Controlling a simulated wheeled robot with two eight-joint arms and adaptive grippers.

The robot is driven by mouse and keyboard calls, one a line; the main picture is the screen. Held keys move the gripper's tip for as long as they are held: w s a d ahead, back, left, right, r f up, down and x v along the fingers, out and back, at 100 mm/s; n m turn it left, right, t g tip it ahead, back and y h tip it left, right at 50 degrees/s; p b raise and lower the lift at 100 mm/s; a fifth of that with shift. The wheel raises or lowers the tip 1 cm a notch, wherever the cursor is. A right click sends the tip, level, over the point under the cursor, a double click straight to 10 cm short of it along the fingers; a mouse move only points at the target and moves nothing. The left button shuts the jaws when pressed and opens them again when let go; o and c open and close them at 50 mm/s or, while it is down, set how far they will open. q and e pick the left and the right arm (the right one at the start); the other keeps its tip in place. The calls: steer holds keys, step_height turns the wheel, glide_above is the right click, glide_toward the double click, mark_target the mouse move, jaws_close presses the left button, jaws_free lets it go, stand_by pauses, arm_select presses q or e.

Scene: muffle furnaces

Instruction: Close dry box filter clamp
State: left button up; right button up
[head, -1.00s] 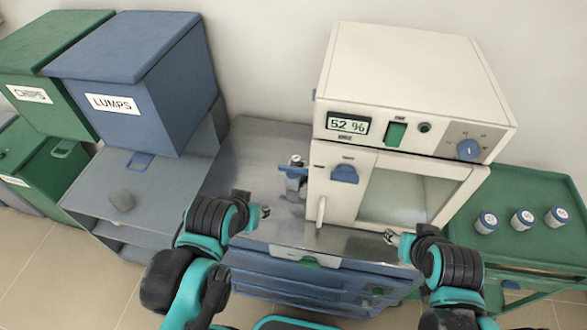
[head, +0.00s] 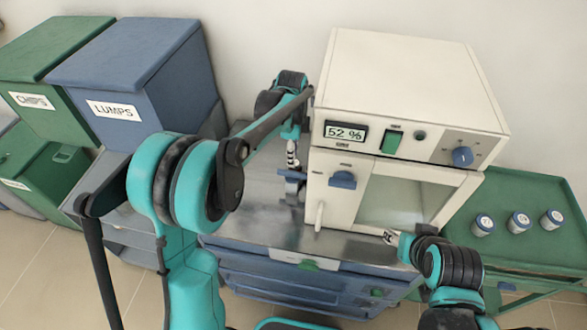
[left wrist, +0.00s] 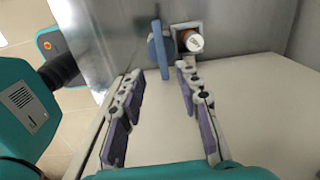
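The cream dry box (head: 415,80) stands on a steel bench, its display reading 52 %. On its left side is the filter clamp with a blue lever (head: 291,175). In the left wrist view the blue lever (left wrist: 160,52) stands beside a round white-and-orange filter part (left wrist: 190,41). My left gripper (head: 293,160) points down just above the clamp. In the left wrist view the left gripper (left wrist: 159,75) is open and empty, the lever just beyond its fingertips, apparently untouched. My right gripper (head: 388,237) is by the box's lower front; its finger opening is unclear.
The blue LUMPS bin (head: 135,85) and green CHIPS bin (head: 45,60) stand at left. A green cart (head: 540,215) at right carries three small canisters (head: 518,222). The box's window door and white handle (head: 319,216) face me.

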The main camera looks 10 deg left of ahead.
mark_target(293, 172)
arm_select(q)
steer(key=shift+w+d+f+m, duration=0.1)
steer(key=shift+w+f+m, duration=0.2)
steer(key=shift+f, duration=0.35)
step_height(293, 172, down, 7)
steer(key=shift+f+b, duration=0.1)
steer(key=shift+b, duration=1.1)
steer(key=shift+c, duration=0.3)
jaws_close()
